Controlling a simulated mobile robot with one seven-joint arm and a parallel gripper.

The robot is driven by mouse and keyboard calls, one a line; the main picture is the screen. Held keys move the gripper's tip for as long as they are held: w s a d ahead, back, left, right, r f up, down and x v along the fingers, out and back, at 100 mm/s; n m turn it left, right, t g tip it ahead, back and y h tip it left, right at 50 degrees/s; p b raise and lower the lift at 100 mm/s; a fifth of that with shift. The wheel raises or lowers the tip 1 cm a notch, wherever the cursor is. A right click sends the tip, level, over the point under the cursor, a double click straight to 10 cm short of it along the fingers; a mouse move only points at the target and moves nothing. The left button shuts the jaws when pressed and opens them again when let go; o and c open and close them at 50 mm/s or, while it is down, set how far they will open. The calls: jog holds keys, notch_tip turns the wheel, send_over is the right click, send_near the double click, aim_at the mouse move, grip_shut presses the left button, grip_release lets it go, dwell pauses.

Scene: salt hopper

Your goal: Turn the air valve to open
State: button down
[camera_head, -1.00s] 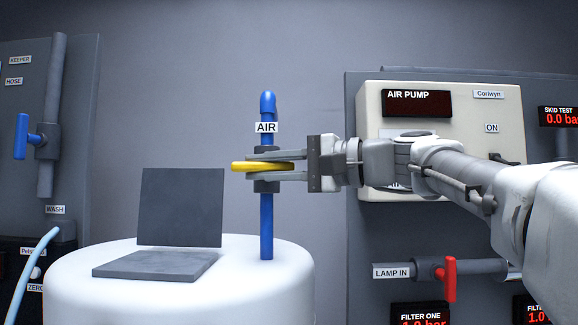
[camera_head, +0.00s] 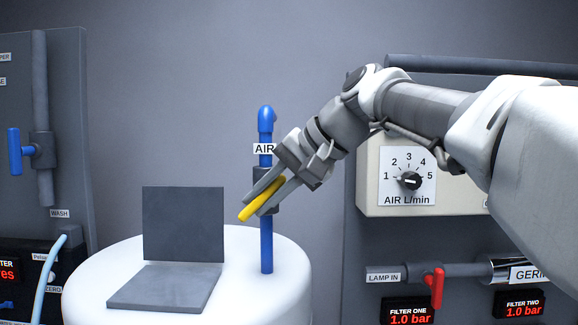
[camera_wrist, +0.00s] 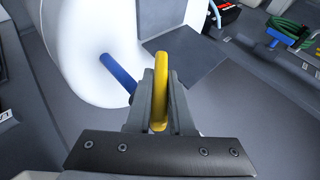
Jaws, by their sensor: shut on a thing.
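The air valve has a yellow lever handle (camera_head: 248,213) on a blue vertical pipe (camera_head: 267,240) with a dark grey valve body and an "AIR" label (camera_head: 264,149). The lever slants down and left in the head view. My gripper (camera_head: 264,197) is shut on the yellow lever, one finger on each side, with the arm reaching in from the upper right. In the wrist view, the yellow lever (camera_wrist: 160,75) lies between the two grey fingers, its tip sticking out beyond them. The blue pipe (camera_wrist: 115,70) shows to its left. The valve body is partly hidden by my gripper.
The pipe rises from a white rounded vessel (camera_head: 90,300) with an open dark square hatch lid (camera_head: 183,225). Behind my arm is the air pump panel with a dial (camera_head: 409,181). A red lamp-in valve handle (camera_head: 437,287) is at lower right. A blue-handled wash valve (camera_head: 15,151) is at left.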

jog(key=h+p, duration=0.1)
jog(key=p, duration=0.1)
jog(key=h+p, duration=0.2)
jog(key=shift+a+r+n+h, duration=0.1)
jog(key=shift+r+n+h, duration=0.2)
jog(key=shift+r+n, duration=0.1)
jog(key=shift+f+n+h+p, duration=0.3)
jog(key=shift+h+p, duration=0.3)
jog(key=shift+h, duration=0.5)
jog(key=shift+f+h, duration=0.1)
jog(key=shift+h, duration=1)
jog(key=c, duration=0.8)
grip_release()
jog(key=v, duration=1.2)
